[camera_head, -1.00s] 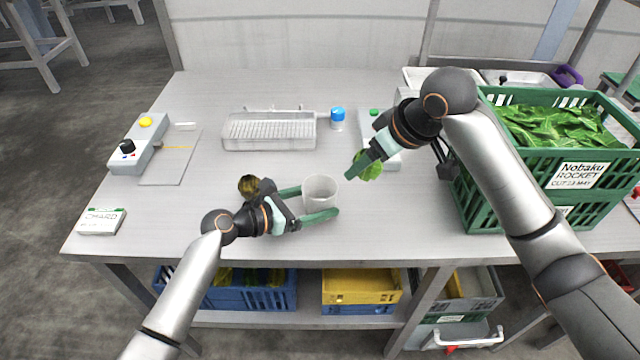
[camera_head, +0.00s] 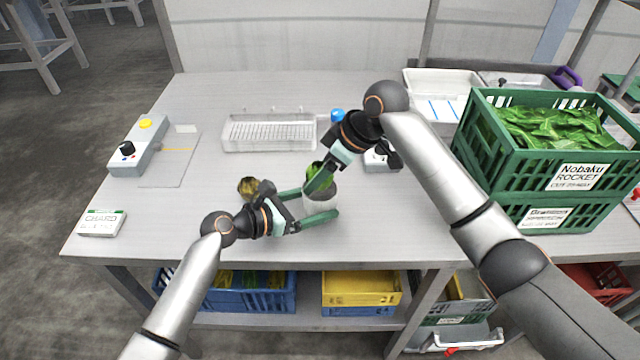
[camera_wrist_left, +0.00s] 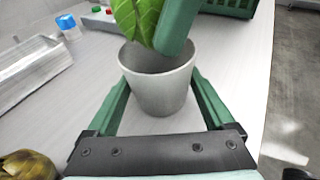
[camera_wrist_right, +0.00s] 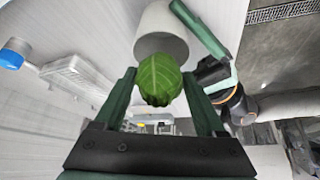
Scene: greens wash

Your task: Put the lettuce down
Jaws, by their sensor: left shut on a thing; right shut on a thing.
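A light grey cup (camera_head: 321,203) stands on the bench, with my left gripper (camera_head: 318,206) shut around its sides. The left wrist view shows the cup (camera_wrist_left: 160,88) upright between the two green fingers. My right gripper (camera_head: 318,178) is shut on a green lettuce leaf (camera_head: 316,172) and holds it over the cup's mouth. In the left wrist view the leaf (camera_wrist_left: 134,20) hangs at the cup's rim beside a green finger. The right wrist view shows the leaf (camera_wrist_right: 160,80) between the fingers, with the cup (camera_wrist_right: 161,35) just beyond it. How far the leaf's tip reaches inside is unclear.
A brownish wilted ball (camera_head: 249,187) lies beside my left gripper. A clear rack tray (camera_head: 268,134) and a blue-capped jar (camera_head: 337,116) stand behind. A green crate of rocket (camera_head: 548,175) stands at right. A control box (camera_head: 139,147) and a chard label box (camera_head: 102,222) are at left.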

